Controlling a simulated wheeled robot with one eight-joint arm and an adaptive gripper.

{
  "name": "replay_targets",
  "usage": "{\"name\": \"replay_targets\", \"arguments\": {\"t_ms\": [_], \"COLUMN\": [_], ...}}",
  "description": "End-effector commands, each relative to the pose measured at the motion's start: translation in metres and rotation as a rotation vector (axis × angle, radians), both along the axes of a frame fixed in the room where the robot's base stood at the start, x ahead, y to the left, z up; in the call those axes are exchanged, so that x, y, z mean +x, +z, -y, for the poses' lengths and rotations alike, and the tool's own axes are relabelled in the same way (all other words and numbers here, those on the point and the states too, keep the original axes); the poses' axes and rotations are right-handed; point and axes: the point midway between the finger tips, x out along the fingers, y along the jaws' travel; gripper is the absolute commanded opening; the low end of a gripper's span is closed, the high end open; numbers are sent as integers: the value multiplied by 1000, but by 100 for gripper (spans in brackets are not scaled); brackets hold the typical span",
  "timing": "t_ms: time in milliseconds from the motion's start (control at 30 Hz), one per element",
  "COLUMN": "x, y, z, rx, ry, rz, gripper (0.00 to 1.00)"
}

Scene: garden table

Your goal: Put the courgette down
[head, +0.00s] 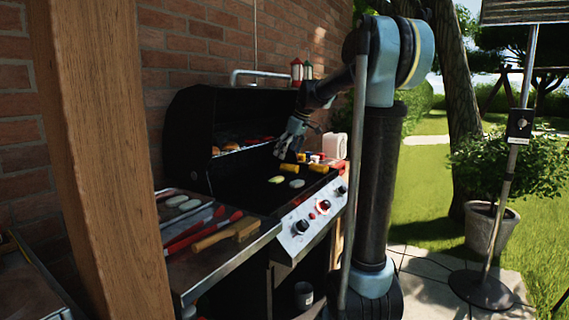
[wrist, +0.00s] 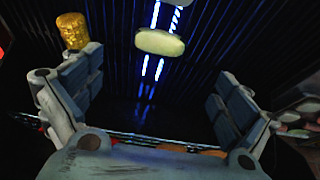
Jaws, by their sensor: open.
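A pale green courgette slice (wrist: 160,42) lies flat on the dark grill grate in the wrist view, beyond my fingertips. In the head view two pale slices, (head: 276,179) and (head: 297,183), lie on the grate; I cannot tell which one the wrist view shows. My gripper (head: 287,148) is over the grill in the head view, behind the slices. In the wrist view its two fingers (wrist: 160,78) are wide apart with nothing between them. The slice is apart from both fingers.
Yellow corn pieces (head: 319,168) lie on the grate; one (wrist: 72,30) is close to my left finger. The black lid (head: 190,130) stands open behind. The side shelf (head: 190,281) holds slices, red-handled tools and a brush. Bottles (head: 296,70) stand beyond the lid.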

Motion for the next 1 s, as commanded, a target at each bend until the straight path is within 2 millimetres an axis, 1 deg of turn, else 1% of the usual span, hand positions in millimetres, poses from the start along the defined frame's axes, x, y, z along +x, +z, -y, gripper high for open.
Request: {"name": "replay_targets", "arguments": {"t_ms": [100,233,267,367,467,600,667,800,867,1000], "x": [-1,-5,-8,-26,-55,-105,-125,-173,-193,-239], "y": [5,5,4,0,-10,-28,-37,-62,-73,-104], "z": [1,3,4,11,23,42,50,67,74,89], "rx": [0,-1,-1,-6,-15,-28,-35,-47,-53,-64], "ry": [0,-5,-10,-45,-106,-213,-258,-365,-412,-521], "rz": [0,-2,-3,-15,-32,-62,-75,-99,-108,-128], "gripper": [96,96,96,96,96,96,96,96,96,96]}}
